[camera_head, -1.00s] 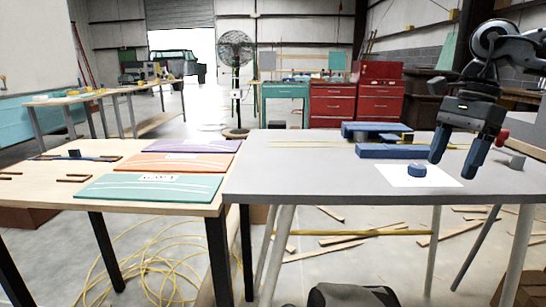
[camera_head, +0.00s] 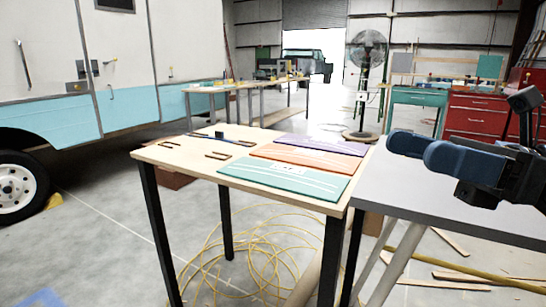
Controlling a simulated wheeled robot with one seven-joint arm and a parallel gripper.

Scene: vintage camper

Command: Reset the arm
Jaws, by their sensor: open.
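My gripper (camera_head: 414,149) is at the right of the head view, above the grey table (camera_head: 400,195). Its two blue fingers point left and toward the camera, with a gap between them. It is open, and I see nothing between the fingers. My arm comes in from the right edge and hides part of the grey table's top. The blue round piece and white sheet are not visible now.
A wooden table (camera_head: 185,154) beside the grey one bears teal, orange and purple panels (camera_head: 300,178) and small dark strips. Yellow cable (camera_head: 250,260) lies coiled on the floor beneath. A camper (camera_head: 60,115) stands at left. Open floor lies at lower left.

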